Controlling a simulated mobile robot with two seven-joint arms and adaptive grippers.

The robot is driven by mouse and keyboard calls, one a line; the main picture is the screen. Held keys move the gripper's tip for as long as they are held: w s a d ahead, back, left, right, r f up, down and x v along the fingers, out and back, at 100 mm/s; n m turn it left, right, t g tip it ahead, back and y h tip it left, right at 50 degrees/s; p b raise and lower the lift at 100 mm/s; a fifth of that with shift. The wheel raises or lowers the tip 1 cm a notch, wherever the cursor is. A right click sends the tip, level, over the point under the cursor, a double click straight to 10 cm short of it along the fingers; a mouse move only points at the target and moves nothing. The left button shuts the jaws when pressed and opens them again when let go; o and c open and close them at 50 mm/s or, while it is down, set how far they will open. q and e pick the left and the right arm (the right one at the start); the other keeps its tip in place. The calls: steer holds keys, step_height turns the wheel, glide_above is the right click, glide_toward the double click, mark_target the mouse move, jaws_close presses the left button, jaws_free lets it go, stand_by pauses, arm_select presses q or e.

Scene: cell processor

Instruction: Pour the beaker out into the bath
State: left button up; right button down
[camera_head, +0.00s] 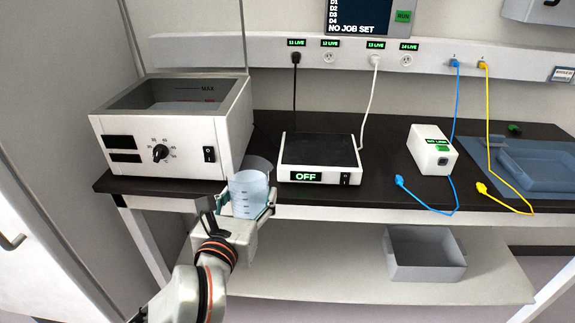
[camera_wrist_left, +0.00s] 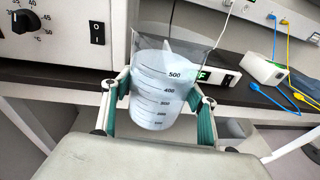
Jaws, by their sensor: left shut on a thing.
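The beaker (camera_head: 248,190) is clear, with dark graduation marks and pale liquid in it. It stands nearly upright in front of the bench edge. My left gripper (camera_head: 245,208) is shut on it, with a finger on each side. In the left wrist view the beaker (camera_wrist_left: 160,85) sits between the green-padded fingers of the gripper (camera_wrist_left: 160,115), its liquid reaching above the 500 mark. The bath (camera_head: 172,130) is a white box with an open top, a dial and a switch, at the left of the bench. The beaker is to the right of and below the bath's rim. My right gripper is not in view.
A hotplate (camera_head: 320,150) reading OFF stands right of the bath. A white box (camera_head: 432,150), loose blue and yellow plugs and a blue tray (camera_head: 540,168) are farther right. A grey bin (camera_head: 425,255) is on the lower shelf. A wall closes off the left.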

arm_select(q)
steer(key=s+a+f, duration=0.3)
steer(key=s+a, duration=0.1)
steer(key=a, duration=0.2)
steer(key=s+a+f+n+y, duration=0.1)
steer(key=s+a+f, duration=0.2)
steer(key=a, duration=0.3)
steer(key=shift+s+a+f+y, duration=0.3)
steer(key=shift+s, duration=0.2)
steer(key=shift+a, duration=0.15)
